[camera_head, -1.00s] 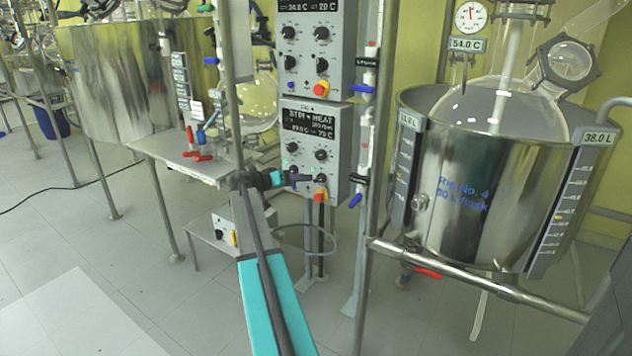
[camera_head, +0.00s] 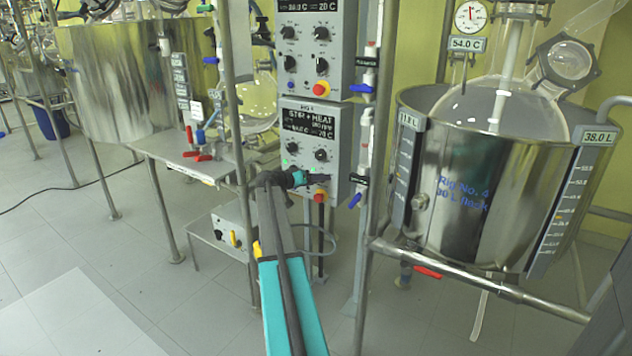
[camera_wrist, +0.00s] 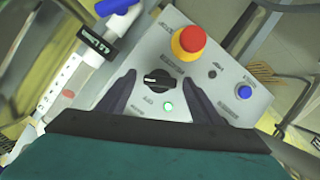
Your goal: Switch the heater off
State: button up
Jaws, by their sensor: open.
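The grey STIR + HEAT control box (camera_head: 308,122) hangs on the frame left of the large steel vessel. It has a dark display, two dark knobs and a lit green lamp (camera_head: 285,162). In the wrist view, a black rotary switch (camera_wrist: 158,79) with a white mark sits between my fingertips, with a lit green lamp (camera_wrist: 168,107) beside it. My gripper (camera_head: 325,179) is open at the lower part of the box. In the wrist view its fingers (camera_wrist: 159,84) stand apart either side of the switch; contact cannot be told. In the head view the switch is hidden.
A red stop button on a yellow collar (camera_wrist: 188,42) and a blue button (camera_wrist: 244,92) are close to the switch. A blue-handled valve (camera_head: 356,199) and pipe stand right of the box. The steel vessel (camera_head: 470,215) fills the right side.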

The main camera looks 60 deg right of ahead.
jog(key=c, duration=1.1)
jog(key=shift+o, duration=0.2)
jog(key=n+g+h, duration=0.1)
jog(key=n, duration=0.2)
jog(key=n+g+h, duration=0.1)
jog(key=n, duration=0.2)
jog(key=n+g, duration=0.2)
jog(key=n, duration=0.1)
jog(key=shift+w+f+h+b, duration=0.2)
jog(key=shift+f+h+b, duration=0.1)
jog(key=shift+h, duration=0.1)
jog(key=shift+n, duration=0.3)
